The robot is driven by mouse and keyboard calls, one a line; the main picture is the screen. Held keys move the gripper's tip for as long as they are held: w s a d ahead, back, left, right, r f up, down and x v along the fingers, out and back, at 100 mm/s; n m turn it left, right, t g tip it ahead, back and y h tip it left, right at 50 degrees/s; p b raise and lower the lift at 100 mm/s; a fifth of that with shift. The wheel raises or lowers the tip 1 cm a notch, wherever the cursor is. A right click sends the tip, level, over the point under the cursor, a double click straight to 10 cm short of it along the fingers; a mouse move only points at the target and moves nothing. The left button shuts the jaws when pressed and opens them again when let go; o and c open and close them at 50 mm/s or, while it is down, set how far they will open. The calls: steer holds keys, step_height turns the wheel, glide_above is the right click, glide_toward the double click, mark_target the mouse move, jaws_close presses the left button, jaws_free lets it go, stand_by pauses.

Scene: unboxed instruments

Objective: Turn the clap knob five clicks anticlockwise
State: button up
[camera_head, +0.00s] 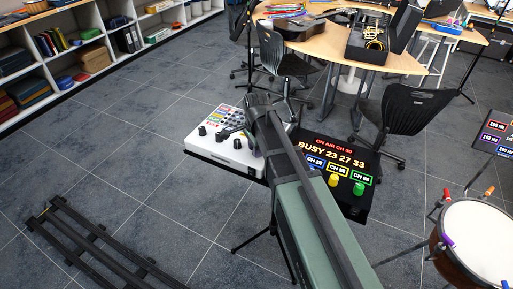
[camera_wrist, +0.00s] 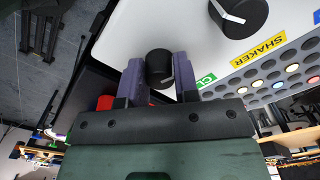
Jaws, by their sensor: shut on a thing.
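A black round knob (camera_wrist: 159,62) sits on the white panel (camera_wrist: 130,30) in the wrist view. A partly hidden green label (camera_wrist: 206,80) beginning "CL" lies beside it. My gripper (camera_wrist: 160,72) is shut on this knob, with one purple-grey finger on each side. A short pale mark shows low on the knob, partly hidden near the right finger. In the head view the white drum machine (camera_head: 215,150) stands on a dark stand. My arm reaches over it and hides its right part, including the gripped knob.
Another black knob (camera_wrist: 238,14) with a white pointer stands to the right, near the yellow SHAKER label (camera_wrist: 258,51). Rows of round pads lie further right. A black sign box (camera_head: 345,180) with coloured buttons adjoins the machine. A drum (camera_head: 480,240) stands at lower right.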

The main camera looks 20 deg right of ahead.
steer(key=n, duration=0.4)
steer(key=shift+n, duration=0.3)
steer(key=n, duration=0.3)
steer(key=shift+n, duration=0.4)
steer(key=n, duration=1.2)
steer(key=shift+n, duration=0.3)
steer(key=n, duration=0.5)
steer(key=shift+n, duration=0.3)
steer(key=o, duration=0.9)
steer(key=shift+r, duration=0.1)
